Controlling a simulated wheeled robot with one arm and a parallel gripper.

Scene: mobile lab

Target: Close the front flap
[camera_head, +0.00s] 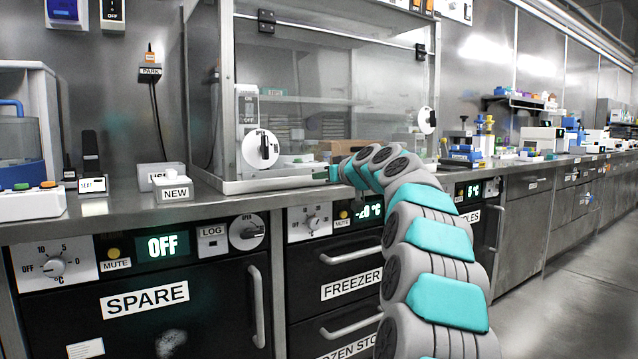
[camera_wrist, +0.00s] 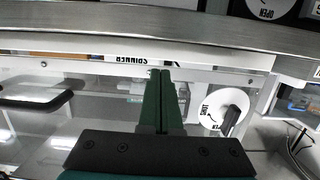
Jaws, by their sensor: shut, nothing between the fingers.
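The front flap (camera_head: 330,75) is a clear pane on the steel cabinet at the bench's back, with two black hinges along its top edge. It hangs down over the opening; I cannot tell if it lies fully flush. White round latch knobs sit low at its left (camera_head: 262,148) and right (camera_head: 427,120) sides. My gripper (camera_head: 328,173) is at the cabinet's lower front edge, between the knobs, partly hidden by my arm. In the wrist view its dark green fingers (camera_wrist: 161,80) are together and empty, over the clear pane, with one latch knob (camera_wrist: 222,112) to their right.
The steel bench top (camera_head: 120,215) runs in front of the cabinet. A tag marked NEW (camera_head: 175,193) and small devices stand at its left. Freezer doors with handles (camera_head: 350,252) are below. The floor at right (camera_head: 575,290) is clear.

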